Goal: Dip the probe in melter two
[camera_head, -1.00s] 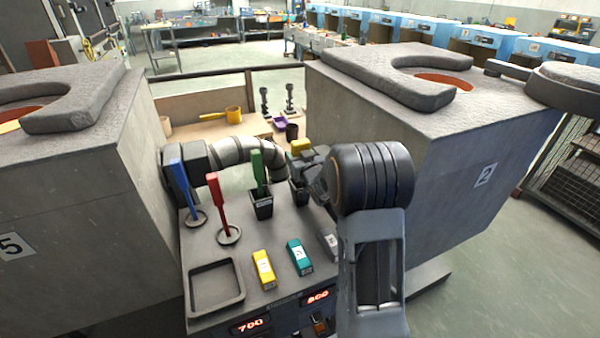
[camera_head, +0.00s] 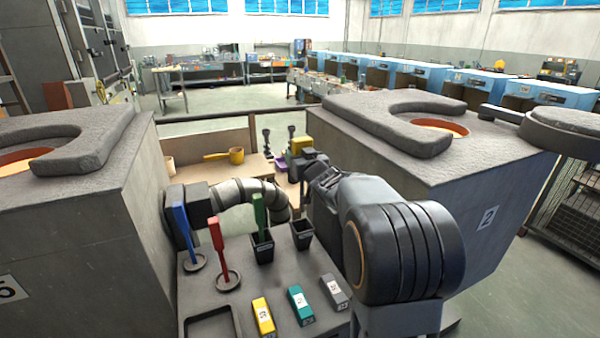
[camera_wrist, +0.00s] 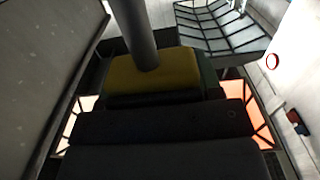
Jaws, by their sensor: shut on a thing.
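My gripper (camera_head: 312,163) is shut on the yellow-handled probe (camera_head: 301,145), held above the back of the console. In the wrist view its yellow handle (camera_wrist: 155,72) is in the jaws, and a dark grey rod (camera_wrist: 140,35) extends from it. The rod cannot be made out in the head view. Melter two (camera_head: 488,217) is the grey block on the right, marked 2. Its orange opening (camera_head: 440,126) shows inside a horseshoe-shaped collar (camera_head: 345,107). My gripper is left of this melter, apart from the opening.
A round lid (camera_head: 565,130) sits right of the opening. The console (camera_head: 215,285) bears blue (camera_head: 183,228), red (camera_head: 217,238) and green (camera_head: 259,215) tools, and a black cup (camera_head: 301,233) that looks empty. Another melter (camera_head: 60,220) stands at left.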

